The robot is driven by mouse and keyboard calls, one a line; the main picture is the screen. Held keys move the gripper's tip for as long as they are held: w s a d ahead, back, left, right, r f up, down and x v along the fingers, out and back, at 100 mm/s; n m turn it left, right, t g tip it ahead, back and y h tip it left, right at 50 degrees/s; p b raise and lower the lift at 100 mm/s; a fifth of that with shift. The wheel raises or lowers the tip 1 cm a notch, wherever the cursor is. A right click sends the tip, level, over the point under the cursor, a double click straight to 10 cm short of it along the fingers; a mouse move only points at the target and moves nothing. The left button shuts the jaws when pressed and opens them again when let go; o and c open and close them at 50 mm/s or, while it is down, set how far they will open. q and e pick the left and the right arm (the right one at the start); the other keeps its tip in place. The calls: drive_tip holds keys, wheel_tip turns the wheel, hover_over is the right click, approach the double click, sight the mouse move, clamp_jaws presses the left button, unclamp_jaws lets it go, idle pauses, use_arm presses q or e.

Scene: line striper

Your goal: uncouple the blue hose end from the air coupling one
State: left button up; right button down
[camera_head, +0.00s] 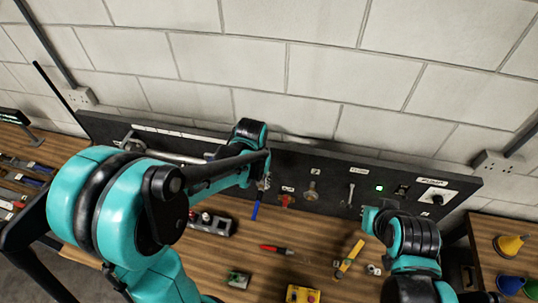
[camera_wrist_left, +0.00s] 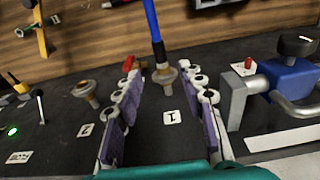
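The blue hose end (camera_wrist_left: 153,22) runs into the brass-coloured air coupling one (camera_wrist_left: 163,74) on the black panel, above the label "1" (camera_wrist_left: 172,117). The blue hose also shows in the head view (camera_head: 255,211), hanging below my left gripper (camera_head: 262,183). In the left wrist view my left gripper (camera_wrist_left: 160,73) is open, with its purple-padded fingers on either side of the coupling. No clear contact shows between fingers and coupling. My right arm is at the panel's right in the head view; its gripper (camera_head: 369,220) shows only in part and its fingers are hidden.
A second brass fitting (camera_wrist_left: 85,92) stands by label "2", with a red part (camera_wrist_left: 129,64) near the left finger. A blue block with a black knob (camera_wrist_left: 299,45) and metal bracket is to the right. A red screwdriver (camera_head: 276,249) and yellow-handled hammer (camera_head: 350,257) lie on the bench.

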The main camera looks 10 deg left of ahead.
sight(259, 195)
use_arm(q)
drive_tip(key=shift+f+b, duration=0.65)
drive_tip(key=shift+f, duration=0.05)
drive_tip(key=f+b, duration=0.4)
drive_tip(key=f, duration=0.1)
drive_tip(key=f+b, duration=0.3)
drive_tip(key=shift+w+f, duration=0.2)
drive_tip(key=shift+w, duration=0.2)
use_arm(e)
wheel_tip(259, 195, down, 7)
drive_tip(key=shift+f, duration=0.15)
use_arm(q)
drive_tip(key=shift+r, duration=0.1)
use_arm(e)
drive_tip(key=shift+s, duration=0.1)
use_arm(q)
drive_tip(key=shift+s, duration=0.1)
use_arm(e)
drive_tip(key=shift+f, duration=0.2)
use_arm(q)
drive_tip(key=shift+c, duration=0.3)
clamp_jaws()
